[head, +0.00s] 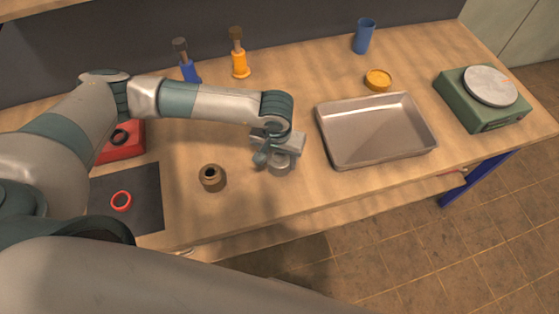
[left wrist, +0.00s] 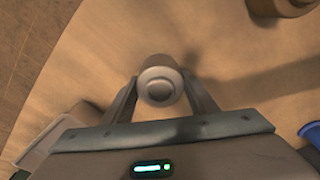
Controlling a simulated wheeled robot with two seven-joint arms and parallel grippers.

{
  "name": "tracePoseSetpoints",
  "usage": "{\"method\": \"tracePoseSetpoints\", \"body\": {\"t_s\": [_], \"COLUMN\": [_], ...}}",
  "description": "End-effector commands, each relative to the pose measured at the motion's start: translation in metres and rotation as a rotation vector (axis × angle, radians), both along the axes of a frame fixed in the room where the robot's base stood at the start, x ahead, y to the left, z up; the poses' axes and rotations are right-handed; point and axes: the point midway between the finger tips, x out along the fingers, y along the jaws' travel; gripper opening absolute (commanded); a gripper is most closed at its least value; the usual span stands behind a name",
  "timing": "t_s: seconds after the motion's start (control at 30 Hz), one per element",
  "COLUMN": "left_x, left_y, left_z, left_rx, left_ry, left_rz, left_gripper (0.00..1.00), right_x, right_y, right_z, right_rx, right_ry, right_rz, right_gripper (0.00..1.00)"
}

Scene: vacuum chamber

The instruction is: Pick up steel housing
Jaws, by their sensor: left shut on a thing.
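The steel housing (head: 279,165) is a small grey metal cylinder near the middle of the wooden table, just left of the tray. It also shows in the left wrist view (left wrist: 160,82), end-on between the two fingers. My left gripper (head: 281,158) reaches over it from above and is shut on it. In the left wrist view the fingers (left wrist: 162,92) touch its two sides. The gripper and wrist hide part of the housing in the head view. I cannot tell whether its base touches the table. My right gripper is not in view.
A metal tray (head: 375,158) lies to the right, close to the gripper. A brown fitting (head: 212,178) stands to the left. A dark mat (head: 143,215) with a red ring (head: 121,201) is farther left. A green scale (head: 483,121) and a blue cup (head: 364,36) stand farther off.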

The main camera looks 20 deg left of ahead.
Motion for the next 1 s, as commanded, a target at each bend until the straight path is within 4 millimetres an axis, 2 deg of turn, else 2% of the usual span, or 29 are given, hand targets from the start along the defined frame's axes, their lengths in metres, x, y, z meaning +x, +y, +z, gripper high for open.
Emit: {"method": "tracePoseSetpoints", "body": {"t_s": [0.37,0.63,1.0], "left_x": [0.001,0.002,-0.033], "left_y": [0.0,-0.001,-0.066], "left_z": [0.007,0.04,0.081], "left_rx": [-0.002,-0.003,-0.003], "left_ry": [-0.003,-0.007,-0.006], "left_rz": [0.0,-0.002,-0.007], "left_gripper": [0.16,0.16,0.16], "right_x": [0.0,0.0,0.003], "right_y": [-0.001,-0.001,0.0], "right_z": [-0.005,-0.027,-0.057], "right_rx": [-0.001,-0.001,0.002], "right_ry": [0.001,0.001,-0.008], "right_rz": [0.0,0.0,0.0], "right_gripper": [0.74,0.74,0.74]}}
